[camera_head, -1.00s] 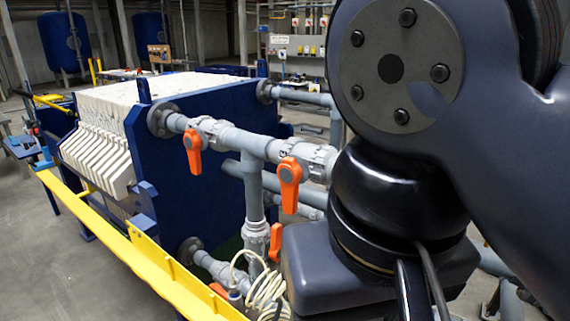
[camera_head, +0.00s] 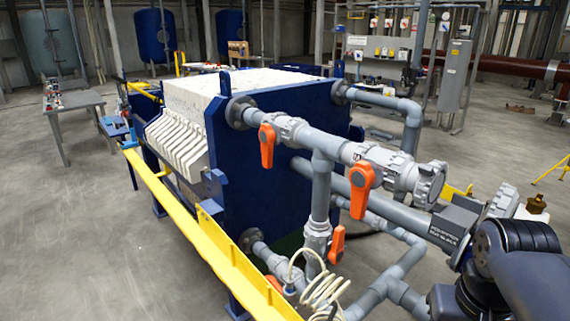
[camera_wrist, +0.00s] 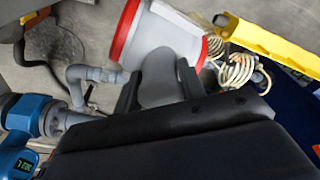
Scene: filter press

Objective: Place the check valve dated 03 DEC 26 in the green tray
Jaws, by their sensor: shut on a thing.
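In the wrist view my gripper (camera_wrist: 158,85) is shut on the grey body of a part (camera_wrist: 162,72). One end of this held part is wide and pale with a red ring, and more red shows at its right side. No date is readable on it, so I cannot tell whether it is the check valve dated 03 DEC 26. In the head view my wrist is low at the right, and the held part cannot be made out clearly. I cannot make out a green tray in either view.
The blue filter press (camera_head: 262,140) with white plates stands at centre. Grey pipes (camera_head: 322,190) with orange valve handles (camera_head: 362,188) run in front. A yellow rail (camera_head: 180,205) lines its left side. A cream coiled hose (camera_head: 322,290) hangs low. Grey floor at left is clear.

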